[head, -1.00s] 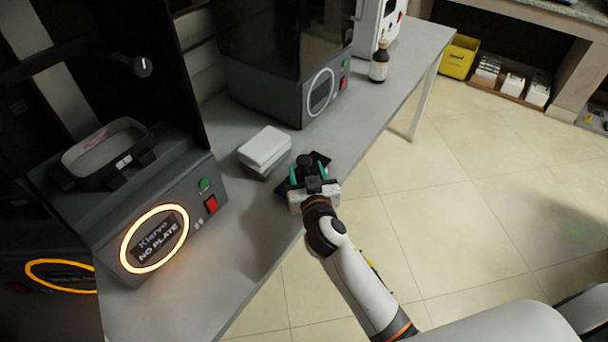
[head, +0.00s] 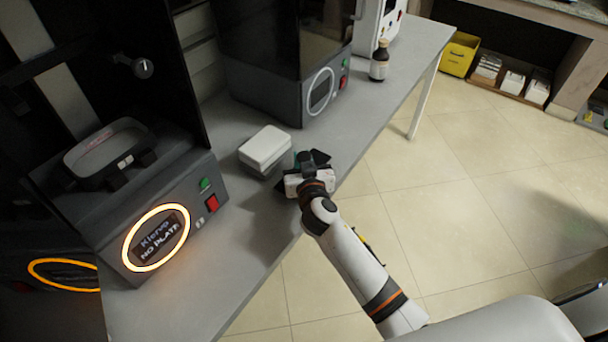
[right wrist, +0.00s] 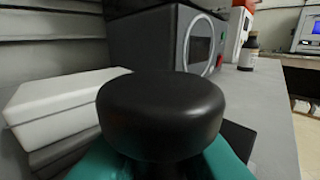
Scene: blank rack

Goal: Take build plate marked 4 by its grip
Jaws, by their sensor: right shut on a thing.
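My right gripper (head: 306,168) is over the bench near its front edge. In the right wrist view its teal fingers (right wrist: 162,158) are shut on a round black knob (right wrist: 160,108), the grip of a build plate. Part of the dark plate (right wrist: 238,145) shows below and to the right of the knob. It also shows beyond the gripper in the head view (head: 318,158). No number is readable on it, and I cannot tell whether it touches the bench. My left gripper is not in view.
A white block (head: 265,145) on a grey one stands just left of the gripper. A printer with a lit ring reading "NO PLATE" (head: 156,238) is at left. Another printer (head: 320,92) and a brown bottle (head: 380,60) stand farther back. Open floor lies right.

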